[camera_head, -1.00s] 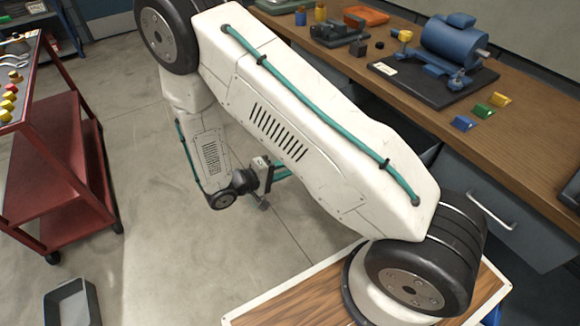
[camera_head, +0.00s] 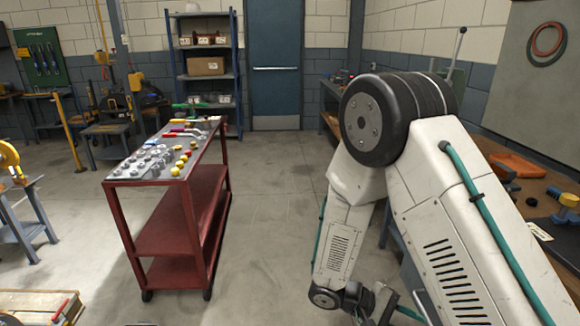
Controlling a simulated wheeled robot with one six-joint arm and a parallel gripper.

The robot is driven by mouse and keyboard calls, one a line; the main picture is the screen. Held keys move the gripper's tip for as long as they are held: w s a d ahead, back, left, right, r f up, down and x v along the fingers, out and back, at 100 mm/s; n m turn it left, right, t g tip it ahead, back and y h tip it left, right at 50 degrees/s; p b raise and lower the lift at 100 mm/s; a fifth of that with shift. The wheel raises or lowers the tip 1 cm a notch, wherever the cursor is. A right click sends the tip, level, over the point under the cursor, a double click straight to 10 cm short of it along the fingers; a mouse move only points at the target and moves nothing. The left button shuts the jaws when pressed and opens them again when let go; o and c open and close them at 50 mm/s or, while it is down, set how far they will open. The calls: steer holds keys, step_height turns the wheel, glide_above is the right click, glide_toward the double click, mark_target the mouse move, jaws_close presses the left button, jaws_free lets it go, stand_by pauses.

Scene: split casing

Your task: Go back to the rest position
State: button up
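My white arm is folded at the right of the head view, with its forearm hanging down. My gripper (camera_head: 388,306) is at the lower end of the forearm, low in the picture above the floor. It is small, dark and partly cut by the bottom edge, so whether its fingers are open or shut cannot be told. No object can be made out in it.
A red cart (camera_head: 180,222) with knobs and tools on top stands left of centre. A wooden workbench (camera_head: 540,212) runs along the right behind my arm. Shelves (camera_head: 206,65) and a blue door (camera_head: 275,70) are at the back. The floor (camera_head: 268,215) between cart and arm is clear.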

steer(key=s+r+m+t+y, duration=0.1)
steer(key=s+r+y, duration=0.5)
steer(key=r, duration=0.8)
steer(key=s+r+m+t+y, duration=0.2)
steer(key=s+r+t+y, duration=0.2)
steer(key=r, duration=1.1)
steer(key=s+y, duration=0.3)
steer(key=s, duration=0.3)
steer(key=shift+a+m, duration=0.3)
